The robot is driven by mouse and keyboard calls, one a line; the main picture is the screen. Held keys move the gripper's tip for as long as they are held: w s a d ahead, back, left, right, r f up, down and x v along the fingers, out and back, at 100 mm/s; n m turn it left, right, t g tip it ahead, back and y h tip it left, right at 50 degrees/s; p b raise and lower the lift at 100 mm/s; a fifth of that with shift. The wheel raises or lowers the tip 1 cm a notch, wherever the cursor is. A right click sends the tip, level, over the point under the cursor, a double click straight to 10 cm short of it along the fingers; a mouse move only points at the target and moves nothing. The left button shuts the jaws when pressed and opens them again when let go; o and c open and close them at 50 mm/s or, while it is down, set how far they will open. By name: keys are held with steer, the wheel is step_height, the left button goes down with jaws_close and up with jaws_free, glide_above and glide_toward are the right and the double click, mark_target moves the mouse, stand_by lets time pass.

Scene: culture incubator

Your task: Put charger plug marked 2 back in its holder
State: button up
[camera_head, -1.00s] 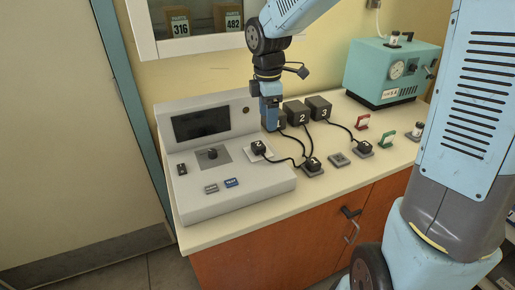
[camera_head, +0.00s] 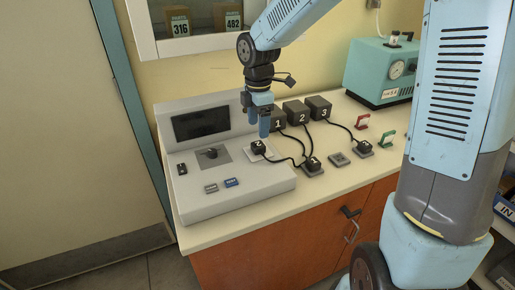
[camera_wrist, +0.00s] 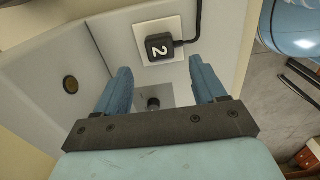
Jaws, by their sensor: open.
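The charger plug marked 2 (camera_wrist: 158,47) is a black block with a white 2. It sits on a pale square plate on the grey console, its cable leading off to one side; it also shows in the head view (camera_head: 258,147). My gripper (camera_head: 264,132) is open and empty, close above and behind the plug. In the wrist view my fingers (camera_wrist: 162,74) are spread, with the plug beyond their tips. A square holder (camera_head: 338,159) on the counter is empty, between two holders with black plugs, the left plug (camera_head: 313,162) and the right plug (camera_head: 365,147).
Black charger boxes 1 (camera_head: 278,122), 2 (camera_head: 302,117) and 3 (camera_head: 323,111) stand behind the holders, with loose cables across the counter. The console's raised screen (camera_head: 201,122) is left of my gripper. A teal machine (camera_head: 378,72) stands at the back right.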

mark_target(258, 144)
steer(key=shift+f, duration=3.7)
steer(key=shift+c, duration=0.4)
jaws_close()
steer(key=shift+r, duration=0.1)
steer(key=shift+r, duration=2.85)
steer(key=shift+d, duration=0.1)
